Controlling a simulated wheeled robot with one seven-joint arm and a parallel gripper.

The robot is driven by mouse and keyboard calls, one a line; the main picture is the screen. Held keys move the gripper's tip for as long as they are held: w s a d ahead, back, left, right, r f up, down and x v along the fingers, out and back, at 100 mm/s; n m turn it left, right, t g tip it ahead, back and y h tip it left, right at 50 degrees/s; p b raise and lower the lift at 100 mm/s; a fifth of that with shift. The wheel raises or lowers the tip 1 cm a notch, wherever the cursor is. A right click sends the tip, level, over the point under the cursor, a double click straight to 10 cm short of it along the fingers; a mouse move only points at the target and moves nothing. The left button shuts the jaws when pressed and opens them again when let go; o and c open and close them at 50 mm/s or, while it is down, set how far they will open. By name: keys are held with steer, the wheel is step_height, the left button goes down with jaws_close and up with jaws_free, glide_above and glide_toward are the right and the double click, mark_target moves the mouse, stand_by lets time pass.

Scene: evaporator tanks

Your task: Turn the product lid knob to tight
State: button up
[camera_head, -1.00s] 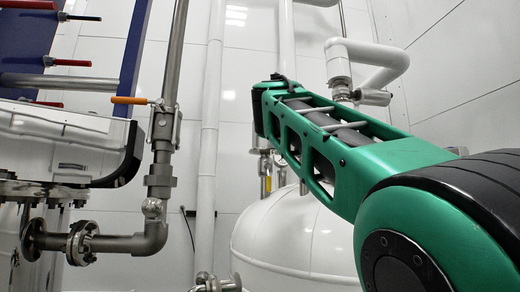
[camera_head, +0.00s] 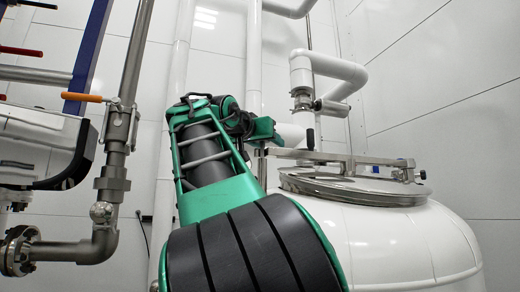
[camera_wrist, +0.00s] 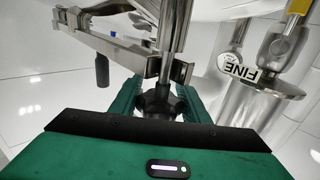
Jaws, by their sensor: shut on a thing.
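The product lid (camera_head: 350,187) is a round steel cover on top of a white tank, with a steel clamp bar (camera_head: 335,157) across it. In the wrist view a dark lobed knob (camera_wrist: 160,101) sits on an upright threaded steel rod (camera_wrist: 176,30). My gripper (camera_wrist: 160,98) has a green finger on each side of the knob and is shut on it.
A black handle (camera_head: 310,139) stands up from the bar. White pipes (camera_head: 325,70) run above the tank. An orange-handled valve (camera_head: 82,97) is on a steel pipe at left.

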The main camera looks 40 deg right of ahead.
steer(key=shift+s+a+f+m+g+h, duration=0.1)
steer(key=shift+f+m+g+h, duration=0.1)
steer(key=shift+m+g+h, duration=0.65)
steer(key=shift+g+y, duration=0.25)
steer(key=shift+g, duration=0.2)
steer(key=o, duration=1)
steer(key=shift+a, duration=0.1)
steer(key=shift+s+r, duration=0.1)
steer(key=v, duration=1)
steer(key=shift+a, duration=0.25)
